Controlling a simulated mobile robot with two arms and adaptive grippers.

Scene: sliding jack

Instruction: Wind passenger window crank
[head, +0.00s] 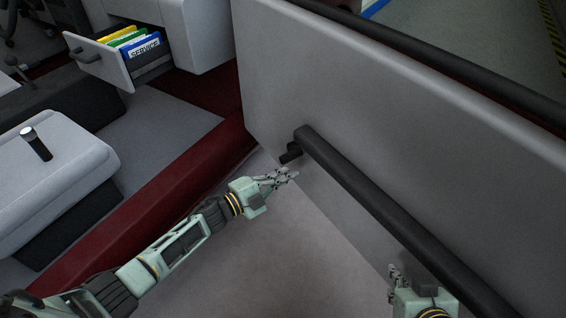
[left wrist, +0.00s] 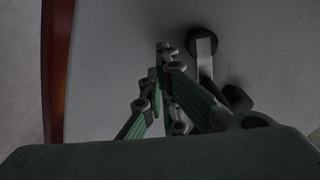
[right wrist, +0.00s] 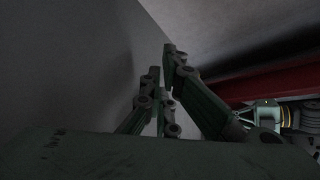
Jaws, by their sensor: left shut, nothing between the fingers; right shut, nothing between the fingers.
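The window crank shows in the left wrist view as a round black hub (left wrist: 202,42) with a pale arm (left wrist: 205,68) and a dark knob (left wrist: 236,98) at the arm's lower end. In the head view a small dark piece (head: 290,153) shows under the armrest end; I cannot tell if it is the crank knob. My left gripper (head: 290,175) is shut and empty, just below that piece. In its wrist view its fingers (left wrist: 164,58) are left of the crank, not around it. My right gripper (head: 392,272) is shut and empty, lower right near the door panel.
A long black armrest bar (head: 370,205) runs along the grey door panel (head: 300,70). A red sill (head: 150,215) lies behind my left arm. An open drawer (head: 108,62) with folders and a grey seat (head: 60,165) with a dark cylinder (head: 36,144) are at left.

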